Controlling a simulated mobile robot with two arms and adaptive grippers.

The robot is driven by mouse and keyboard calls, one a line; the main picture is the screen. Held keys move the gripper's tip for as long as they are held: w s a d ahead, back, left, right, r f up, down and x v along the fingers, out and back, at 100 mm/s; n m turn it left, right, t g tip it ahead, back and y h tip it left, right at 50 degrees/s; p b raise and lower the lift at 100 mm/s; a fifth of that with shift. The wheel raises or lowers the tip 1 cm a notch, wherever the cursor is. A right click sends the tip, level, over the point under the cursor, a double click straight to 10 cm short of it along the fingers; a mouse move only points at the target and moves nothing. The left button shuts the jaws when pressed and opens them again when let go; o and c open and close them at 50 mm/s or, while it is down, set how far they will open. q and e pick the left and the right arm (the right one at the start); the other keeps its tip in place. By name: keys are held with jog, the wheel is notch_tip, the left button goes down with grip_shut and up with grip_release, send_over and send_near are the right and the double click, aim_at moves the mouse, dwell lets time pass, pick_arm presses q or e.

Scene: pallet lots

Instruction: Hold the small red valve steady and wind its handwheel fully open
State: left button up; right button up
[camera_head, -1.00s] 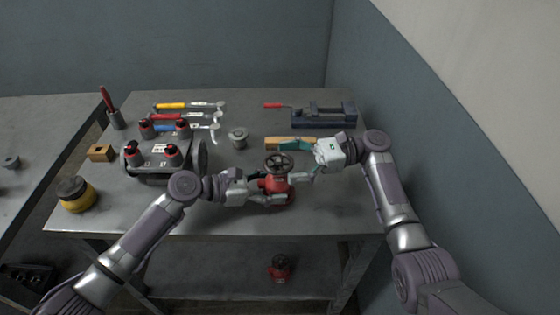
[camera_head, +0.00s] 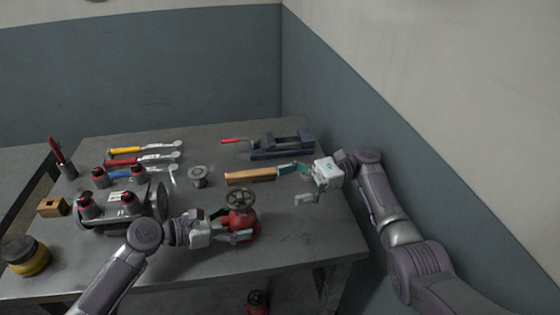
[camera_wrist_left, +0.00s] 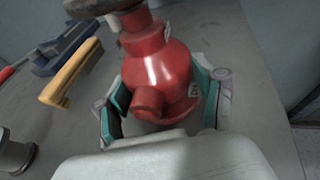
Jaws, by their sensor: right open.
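The small red valve (camera_head: 243,226) stands upright on the table near its front edge, with its dark handwheel (camera_head: 240,198) on top. My left gripper (camera_head: 236,228) is shut on the valve's body from the left. In the left wrist view the red body (camera_wrist_left: 160,72) sits between its teal-padded fingers (camera_wrist_left: 163,102), and the handwheel (camera_wrist_left: 98,6) is cut off at the top edge. My right gripper (camera_head: 298,184) is open and empty, above the table to the right of and behind the valve, apart from the handwheel.
A wooden-handled brush (camera_head: 250,176) and a blue vise (camera_head: 282,145) lie behind the valve. A grey round part (camera_head: 198,177), a block with red-capped posts (camera_head: 120,212), several wrenches (camera_head: 140,158) and a yellow jar (camera_head: 25,257) are left. Another red valve (camera_head: 257,301) is below.

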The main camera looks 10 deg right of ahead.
pick_arm(q)
jog(key=o, duration=0.5)
